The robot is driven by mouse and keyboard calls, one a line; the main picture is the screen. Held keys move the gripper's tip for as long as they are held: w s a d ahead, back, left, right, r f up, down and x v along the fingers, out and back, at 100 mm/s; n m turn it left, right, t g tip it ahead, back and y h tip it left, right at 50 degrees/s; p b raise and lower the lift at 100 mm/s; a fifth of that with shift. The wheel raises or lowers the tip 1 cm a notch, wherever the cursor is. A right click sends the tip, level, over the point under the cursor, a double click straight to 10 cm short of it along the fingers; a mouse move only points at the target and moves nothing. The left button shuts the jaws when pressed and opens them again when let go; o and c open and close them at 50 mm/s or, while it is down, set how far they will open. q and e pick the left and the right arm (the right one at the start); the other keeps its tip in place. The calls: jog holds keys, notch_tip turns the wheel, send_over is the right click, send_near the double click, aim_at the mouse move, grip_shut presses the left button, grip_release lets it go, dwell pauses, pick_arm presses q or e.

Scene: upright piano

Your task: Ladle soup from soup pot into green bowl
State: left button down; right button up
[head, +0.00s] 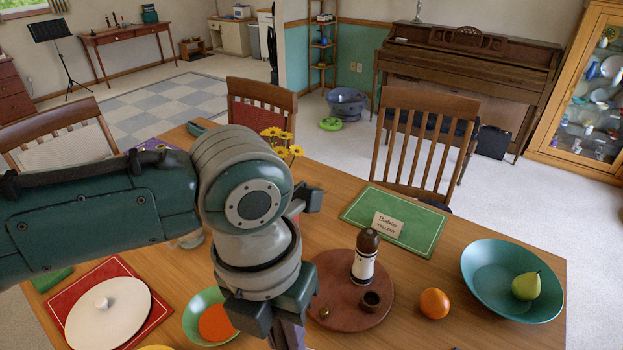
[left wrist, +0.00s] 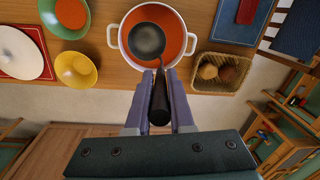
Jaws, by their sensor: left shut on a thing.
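The soup pot (left wrist: 122,38) is white with side handles and holds orange soup; it shows in the left wrist view and is out of the head view. A dark ladle (left wrist: 147,40) has its cup over the soup; whether it touches the soup I cannot tell. The cup looks grey, with no orange visible in it. My left gripper (left wrist: 159,92) is shut on the ladle's black handle. The green bowl (head: 192,325) holds orange soup, left of my gripper in the head view; it also shows in the left wrist view (left wrist: 48,20). My right gripper is not in view.
A white lid (head: 108,318) lies on a red mat (head: 62,300). A bread basket (left wrist: 205,85) is beside the pot. A teal bowl (head: 485,280) stands right.

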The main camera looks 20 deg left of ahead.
pick_arm(q)
jog(key=shift+s+d+f+b, duration=0.55)
jog(key=shift+s+f+b, duration=0.05)
jog(key=shift+s+b, duration=0.05)
notch_tip(320, 180, down, 3)
jog(key=b, duration=0.3)
jog(key=shift+f, duration=0.15)
notch_tip(320, 180, down, 6)
jog(key=b, duration=0.7)
jog(key=shift+f, duration=0.25)
jog(key=shift+f+b, duration=0.95)
jog(key=shift+f, duration=0.4)
notch_tip(320, 180, up, 14)
jog(key=p, duration=1.4)
jog(key=shift+r, duration=0.1)
